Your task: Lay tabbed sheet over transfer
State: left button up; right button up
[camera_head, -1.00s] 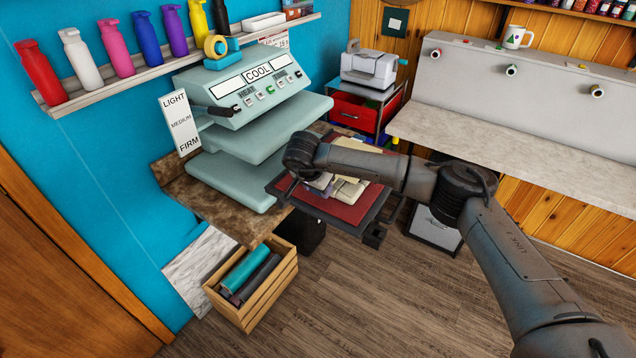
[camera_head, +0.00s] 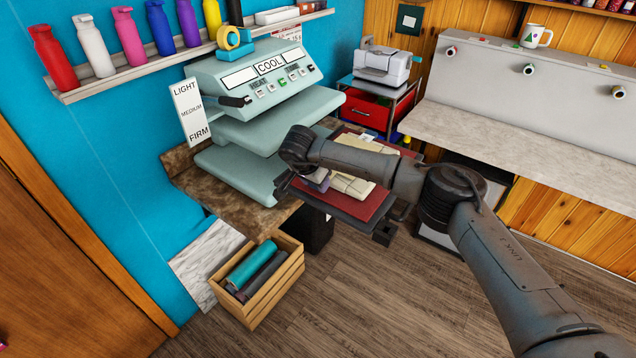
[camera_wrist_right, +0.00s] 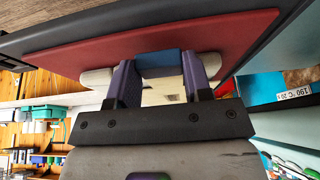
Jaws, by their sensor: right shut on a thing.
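My right arm reaches in from the right in the head view, and its wrist is above a red pad (camera_head: 372,205) on a dark tray. A cream piece (camera_head: 352,186) lies on the pad, partly behind my arm. My right gripper (camera_wrist_right: 160,82) shows in the right wrist view with a finger on each side of a small blue tab (camera_wrist_right: 160,62), and it is shut on that tab. The red pad (camera_wrist_right: 215,38) is close to the fingertips, with pale edges beside the fingers. The sheet and transfer cannot be told apart here. My left gripper is not in view.
The heat press (camera_head: 255,85), its display reading COOL, stands left of the pad with stacked pale green plates. A wooden crate (camera_head: 262,300) with rolls is on the floor in front. A shelf of bottles (camera_head: 195,42) hangs above, and a grey counter (camera_head: 530,150) is at right.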

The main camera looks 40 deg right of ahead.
jog(key=o, duration=1.4)
jog(key=shift+c, duration=0.2)
jog(key=b+v, duration=0.3)
jog(key=v, duration=1.1)
